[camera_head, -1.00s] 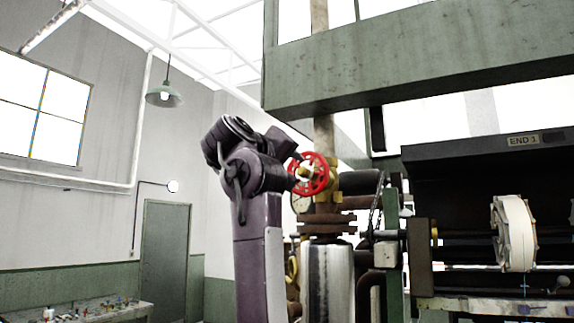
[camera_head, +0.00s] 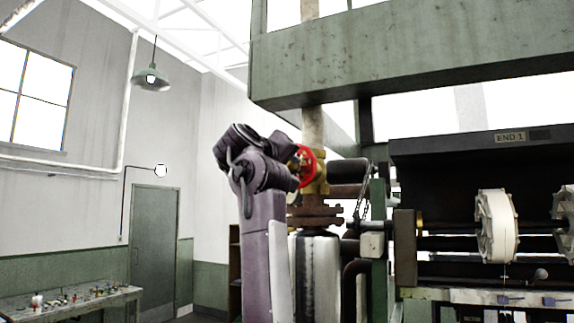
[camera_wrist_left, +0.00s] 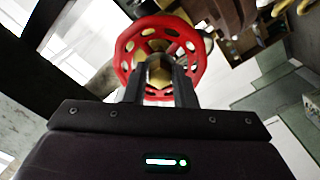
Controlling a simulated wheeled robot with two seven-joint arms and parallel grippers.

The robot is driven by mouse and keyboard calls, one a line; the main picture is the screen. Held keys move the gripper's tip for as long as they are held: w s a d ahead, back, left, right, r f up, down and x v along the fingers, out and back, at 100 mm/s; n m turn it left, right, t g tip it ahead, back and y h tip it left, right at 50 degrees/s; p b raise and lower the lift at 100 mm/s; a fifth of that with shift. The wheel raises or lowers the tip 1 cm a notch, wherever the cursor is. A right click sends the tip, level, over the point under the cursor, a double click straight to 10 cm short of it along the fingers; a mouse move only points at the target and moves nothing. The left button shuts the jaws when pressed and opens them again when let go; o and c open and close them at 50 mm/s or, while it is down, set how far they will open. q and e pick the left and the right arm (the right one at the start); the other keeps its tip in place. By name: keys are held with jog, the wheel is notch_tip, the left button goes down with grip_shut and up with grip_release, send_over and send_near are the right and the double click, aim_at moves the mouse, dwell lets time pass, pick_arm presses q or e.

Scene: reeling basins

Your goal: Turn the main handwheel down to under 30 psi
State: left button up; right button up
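The red handwheel (camera_head: 308,164) sits on a brass valve (camera_head: 321,178) on the vertical pipe, in the middle of the head view. My left gripper (camera_head: 298,167) is at the wheel and covers its left part. The two fingers of the left gripper (camera_wrist_left: 158,84) stand apart, one on each side of the hub in the picture. Whether they touch the wheel cannot be told. No readable gauge face shows now. My right gripper is out of view.
Rusty flanges (camera_head: 314,214) and a metal cylinder (camera_head: 318,270) stand below the valve. A green beam (camera_head: 400,65) crosses above. The reeling machine (camera_head: 440,180) with white reels (camera_head: 497,226) is at right. A low bench (camera_head: 70,300) with small items stands at far left.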

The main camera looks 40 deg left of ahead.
pick_arm(q)
jog(key=shift+c, duration=0.8)
jog(key=n, duration=0.4)
jog(key=shift+n, duration=0.3)
jog(key=n, duration=0.5)
jog(key=shift+d, duration=0.1)
jog(key=shift+n, duration=1.2)
jog(key=o, duration=0.8)
jog(key=shift+o, duration=0.2)
jog(key=shift+s, duration=0.1)
jog(key=b+v, duration=0.5)
jog(key=v, duration=0.1)
jog(key=shift+s, duration=0.4)
